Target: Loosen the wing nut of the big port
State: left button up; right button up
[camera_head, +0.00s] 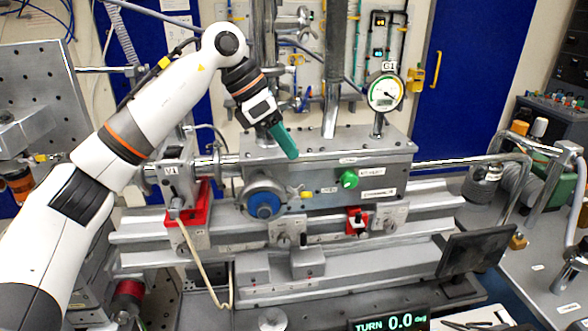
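The big port (264,205) is a round metal flange with a blue face on the front of the grey metal chamber (310,160). A small brass-coloured part, which looks like its wing nut (294,191), sits at the port's upper right edge. My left gripper (289,150) has green fingers that point down and to the right. It is above the port and the wing nut, apart from both, in front of the chamber's upper edge. The fingers show side-on as one shape, so I cannot tell their gap. My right gripper is out of view.
A green knob (348,179) is right of the port. A gauge (385,93) marked G1 stands on the chamber. A valve marked V1 (173,172) with a red bracket is at left. A display (390,322) reads TURN 0.0 deg. A dark screen (476,251) stands lower right.

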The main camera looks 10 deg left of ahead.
aim_at(295, 189)
pick_arm(q)
jog(key=a+r+y, duration=0.2)
jog(key=a, duration=0.2)
jog(key=p+x, duration=0.3)
jog(key=x, duration=0.8)
jog(key=shift+d+f, duration=0.2)
jog(key=shift+d, duration=0.1)
jog(key=shift+w+f, duration=0.1)
grip_shut()
